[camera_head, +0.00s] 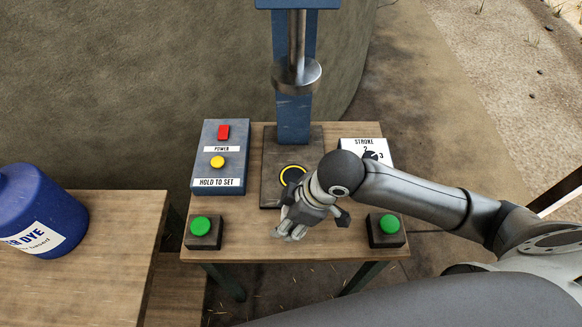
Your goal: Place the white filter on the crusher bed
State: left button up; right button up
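The crusher bed (270,165) is a dark square plate under the press, with a yellow-edged ring (291,173) on it. My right gripper (310,225) points down over the front middle of the press table, in front of the bed. Its dark fingertips look spread apart, so it appears open. The arm and wrist hide part of the bed and the ring. I cannot make out a white filter in this view; whether one lies under the gripper is hidden. My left gripper is not in view.
The blue press column (293,119) with its metal ram (297,76) stands behind the bed. A power box (210,178), a stroke dial plate (351,145) and two green buttons (201,225) (389,224) sit around it. A blue dye jug (45,205) stands on the left table (125,215).

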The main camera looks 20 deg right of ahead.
jog(key=w+d+p, duration=0.1)
jog(key=w, duration=0.4)
jog(key=w+d+p, duration=0.1)
jog(key=w+d, duration=0.1)
jog(key=w, duration=0.3)
jog(key=w+d+p, duration=0.1)
jog(key=w, duration=0.4)
jog(key=shift+w+d, duration=0.2)
jog(key=shift+w, duration=0.2)
notch_tip(320, 180, down, 3)
jog(key=shift+r+p, duration=0.2)
jog(key=shift+p, duration=0.3)
jog(key=shift+f, duration=0.45)
jog(key=shift+f, duration=0.1)
jog(key=o, duration=1.2)
jog(key=shift+c, duration=0.2)
jog(key=shift+r, duration=0.2)
jog(key=b+v, duration=0.1)
jog(key=v, duration=1.1)
